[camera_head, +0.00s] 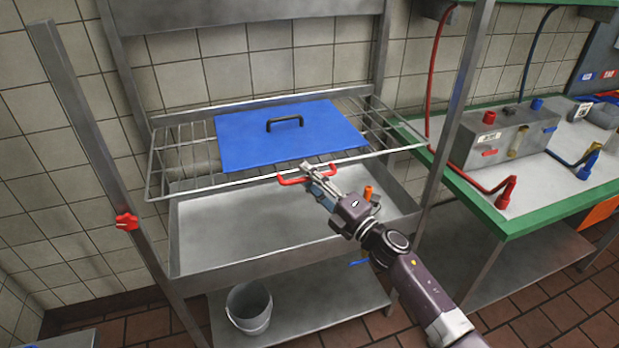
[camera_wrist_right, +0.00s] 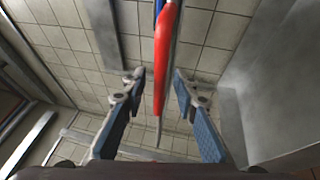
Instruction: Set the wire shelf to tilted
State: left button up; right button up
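The wire shelf (camera_head: 180,163) spans the metal stand, with a blue board (camera_head: 245,140) with a black handle lying on it. I cannot tell its exact angle. A red handle (camera_head: 290,181) hangs at the middle of its front edge; in the right wrist view the red handle (camera_wrist_right: 163,55) runs between my fingers. My right gripper (camera_head: 308,170) is at this handle from the front. In the wrist view its two blue-padded fingers (camera_wrist_right: 158,78) are apart, with gaps on both sides of the handle. My left gripper is not in view.
A metal basin (camera_head: 240,230) lies below the shelf, with an orange item (camera_head: 368,193) at its right. A red knob (camera_head: 127,221) is on the left post. A bucket (camera_head: 249,307) stands on the lower shelf. A green-edged table (camera_head: 520,225) with equipment stands right.

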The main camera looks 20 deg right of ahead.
grip_shut()
